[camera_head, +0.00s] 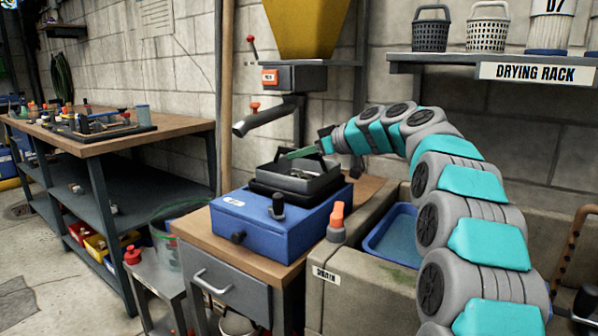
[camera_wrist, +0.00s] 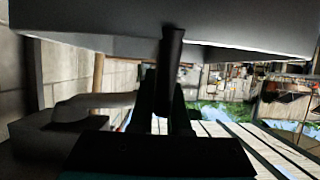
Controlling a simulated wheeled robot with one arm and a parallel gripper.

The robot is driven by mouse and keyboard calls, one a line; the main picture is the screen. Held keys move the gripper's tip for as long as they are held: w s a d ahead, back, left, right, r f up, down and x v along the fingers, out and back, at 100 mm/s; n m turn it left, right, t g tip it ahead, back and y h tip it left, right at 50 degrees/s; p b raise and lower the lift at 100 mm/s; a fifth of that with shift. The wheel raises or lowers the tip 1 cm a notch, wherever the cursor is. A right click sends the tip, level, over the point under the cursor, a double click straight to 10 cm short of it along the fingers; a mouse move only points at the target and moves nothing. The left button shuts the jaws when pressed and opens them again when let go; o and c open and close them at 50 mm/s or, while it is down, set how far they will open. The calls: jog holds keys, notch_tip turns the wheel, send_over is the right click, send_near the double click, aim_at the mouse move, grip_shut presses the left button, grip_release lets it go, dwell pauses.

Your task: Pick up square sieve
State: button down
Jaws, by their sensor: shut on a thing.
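The square sieve (camera_head: 318,185) is a dark grey, shallow square tray with contents inside. It is above the black top of a blue shaker box (camera_head: 262,228); I cannot tell whether it touches that top. My gripper (camera_head: 318,148) reaches in from the right to the sieve's back right side. In the wrist view my gripper (camera_wrist: 165,95) is shut on a dark upright handle (camera_wrist: 172,50) in front of a big grey wall, which looks like the sieve's side. The exact finger contact is partly hidden in the head view.
An orange-capped bottle (camera_head: 337,222) stands right of the shaker box, beside a sink with a blue tub (camera_head: 392,236). A pipe (camera_head: 268,117) and yellow hopper (camera_head: 305,25) are behind and above. The drying rack shelf (camera_head: 490,62) is at upper right, a workbench (camera_head: 110,140) at left.

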jog(key=shift+r, duration=0.1)
jog(key=shift+r, duration=2.6)
jog(key=shift+r+p, duration=0.9)
jog(key=shift+r, duration=1.3)
jog(key=shift+r, duration=0.1)
